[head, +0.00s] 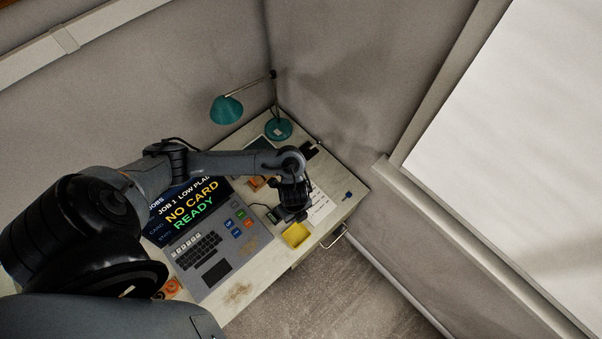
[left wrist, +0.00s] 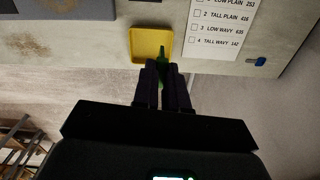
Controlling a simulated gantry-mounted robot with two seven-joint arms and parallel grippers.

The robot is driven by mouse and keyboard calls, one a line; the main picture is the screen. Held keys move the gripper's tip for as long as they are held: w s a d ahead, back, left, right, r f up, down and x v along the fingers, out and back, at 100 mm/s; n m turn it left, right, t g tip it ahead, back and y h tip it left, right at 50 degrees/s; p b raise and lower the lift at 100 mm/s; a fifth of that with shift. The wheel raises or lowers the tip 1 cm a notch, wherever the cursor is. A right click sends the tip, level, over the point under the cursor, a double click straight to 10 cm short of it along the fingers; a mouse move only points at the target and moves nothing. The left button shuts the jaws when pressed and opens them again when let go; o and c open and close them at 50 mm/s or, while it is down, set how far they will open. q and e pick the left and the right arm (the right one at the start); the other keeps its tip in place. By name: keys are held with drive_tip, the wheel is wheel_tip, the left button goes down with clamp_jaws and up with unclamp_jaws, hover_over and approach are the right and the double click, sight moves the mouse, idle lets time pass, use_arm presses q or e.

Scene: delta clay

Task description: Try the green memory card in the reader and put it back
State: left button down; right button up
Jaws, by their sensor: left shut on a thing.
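My left gripper (left wrist: 163,85) is shut on a thin green piece, the green memory card (left wrist: 161,54), which sticks out past the fingertips. In the wrist view the card overlaps the right part of a shallow yellow tray (left wrist: 150,32); I cannot tell whether it touches the tray. The rest of the tray's floor looks empty. In the head view the left gripper (head: 294,211) hangs just behind the yellow tray (head: 298,236) and hides the card. A small dark device with a cable (head: 270,213), perhaps the reader, lies left of the gripper. The laptop screen (head: 190,207) reads NO CARD and READY. My right gripper is not in view.
A printed list (head: 321,207) lies right of the gripper, with a small blue item (head: 347,196) beyond it. A teal lamp (head: 278,129) stands at the back corner. The tray is close to the desk's front edge. Walls close off the back and right.

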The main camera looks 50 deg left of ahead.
use_arm(q)
drive_tip(key=shift+n, duration=0.7)
drive_tip(key=a+f+b, duration=0.2)
drive_tip(key=a+b, duration=0.2)
drive_tip(key=a, duration=0.4)
drive_tip(key=w+a+f+b, duration=0.1)
drive_tip(key=a+f+b, duration=0.1)
drive_tip(key=a+b, duration=0.3)
drive_tip(key=a+f+b, duration=0.2)
drive_tip(key=a+b, duration=0.2)
drive_tip(key=a, duration=0.7)
drive_tip(key=shift+w+f, duration=0.3)
drive_tip(key=shift+f, duration=0.05)
drive_tip(key=shift+f+b, duration=0.35)
drive_tip(key=shift+f, duration=0.15)
drive_tip(key=shift+p, duration=0.3)
drive_tip(key=shift+p, duration=0.3)
drive_tip(key=shift+f, duration=0.3)
drive_tip(key=shift+f+b, duration=0.35)
drive_tip(key=shift+b, duration=0.05)
